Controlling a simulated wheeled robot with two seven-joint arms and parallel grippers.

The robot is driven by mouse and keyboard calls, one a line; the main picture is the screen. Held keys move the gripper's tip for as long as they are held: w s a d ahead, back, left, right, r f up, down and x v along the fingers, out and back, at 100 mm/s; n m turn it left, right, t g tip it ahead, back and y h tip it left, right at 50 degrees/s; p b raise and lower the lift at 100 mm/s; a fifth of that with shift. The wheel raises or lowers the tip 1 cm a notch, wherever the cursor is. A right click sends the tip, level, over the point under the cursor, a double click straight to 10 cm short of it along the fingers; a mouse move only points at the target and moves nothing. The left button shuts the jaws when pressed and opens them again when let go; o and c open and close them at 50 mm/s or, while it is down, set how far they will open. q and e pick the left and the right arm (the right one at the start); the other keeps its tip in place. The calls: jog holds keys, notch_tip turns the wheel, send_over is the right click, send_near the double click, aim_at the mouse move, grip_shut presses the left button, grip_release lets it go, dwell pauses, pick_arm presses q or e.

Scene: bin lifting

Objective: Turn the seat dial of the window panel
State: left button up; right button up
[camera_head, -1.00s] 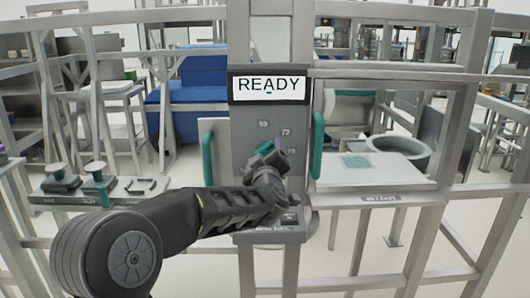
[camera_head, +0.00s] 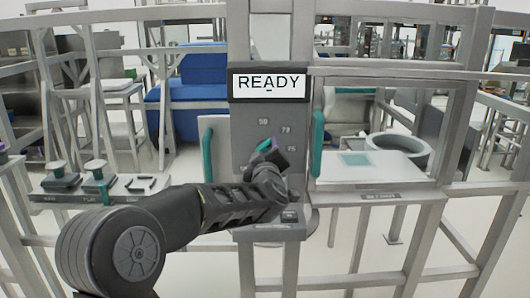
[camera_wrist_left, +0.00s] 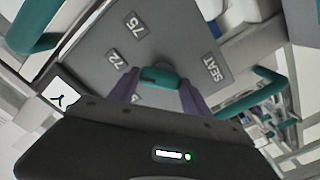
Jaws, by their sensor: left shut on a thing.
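The grey window panel (camera_head: 245,130) stands upright in the middle of the head view, with a READY display (camera_head: 268,83) on top and small number labels on its face. My left gripper (camera_head: 268,148) is at the panel face, partly hidden by its own wrist. In the left wrist view, my left gripper's purple fingers (camera_wrist_left: 158,88) are shut on a teal dial (camera_wrist_left: 160,76). A SEAT label (camera_wrist_left: 211,67) is beside it, and the labels 72 and 75 are on the other side. My right gripper is not in view.
Teal upright handles stand on both sides of the panel, one at its right (camera_head: 317,143). A white shelf (camera_head: 375,168) is to the right. Grey frame rails surround the panel.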

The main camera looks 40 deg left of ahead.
pick_arm(q)
jog(key=shift+c, duration=1)
jog(key=shift+m, duration=0.3)
jog(key=m+p, duration=0.3)
jog(key=shift+d+r+m, duration=0.1)
jog(key=shift+m, duration=0.3)
jog(key=m+p, duration=0.2)
jog(key=m, duration=0.2)
jog(key=shift+p, duration=0.3)
jog(key=shift+f+m+p, duration=0.25)
jog(key=shift+m+p, duration=0.15)
jog(key=shift+m, duration=0.4)
jog(key=o, duration=1.4)
jog(key=shift+c, duration=0.2)
